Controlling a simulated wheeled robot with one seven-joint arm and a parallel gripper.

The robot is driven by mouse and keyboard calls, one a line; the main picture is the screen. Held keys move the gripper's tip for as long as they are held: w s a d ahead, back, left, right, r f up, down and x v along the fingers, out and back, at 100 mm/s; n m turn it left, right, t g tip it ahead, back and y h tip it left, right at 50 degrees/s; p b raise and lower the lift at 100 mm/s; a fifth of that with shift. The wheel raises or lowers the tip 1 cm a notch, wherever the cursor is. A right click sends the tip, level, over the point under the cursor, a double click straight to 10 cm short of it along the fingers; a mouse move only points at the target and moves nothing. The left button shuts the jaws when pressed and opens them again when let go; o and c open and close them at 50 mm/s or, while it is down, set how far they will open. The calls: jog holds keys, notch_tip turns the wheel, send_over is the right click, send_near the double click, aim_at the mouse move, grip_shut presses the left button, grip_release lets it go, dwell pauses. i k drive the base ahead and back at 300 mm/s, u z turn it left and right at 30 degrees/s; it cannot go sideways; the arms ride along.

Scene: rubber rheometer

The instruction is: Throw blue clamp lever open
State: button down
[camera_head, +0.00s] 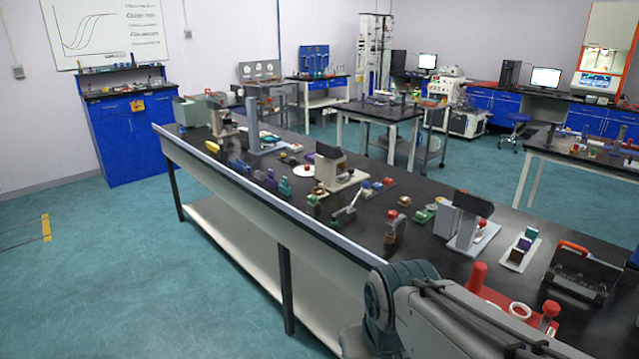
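Several small blue parts lie on the long black workbench (215,160), and I cannot tell for sure which is the blue clamp lever. Another small blue piece (367,187) lies just right of that device. A silver lever arm (349,205) slants up in front of the device. These parts are too small to tell whether any lever is open or shut. My gripper is not in view; only my grey arm shows at the bottom right.
A grey upright instrument (467,225), a white tray with colored blocks (520,249) and a dark toolbox with an orange handle (580,272) stand on the right part of the bench. A red holder (480,277) is close to my arm. Open floor (120,265) lies left of the bench.

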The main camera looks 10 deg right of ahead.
aim_at(365, 184)
jog(key=u, duration=0.1)
jog(key=i, duration=1.15)
jog(key=z, duration=0.25)
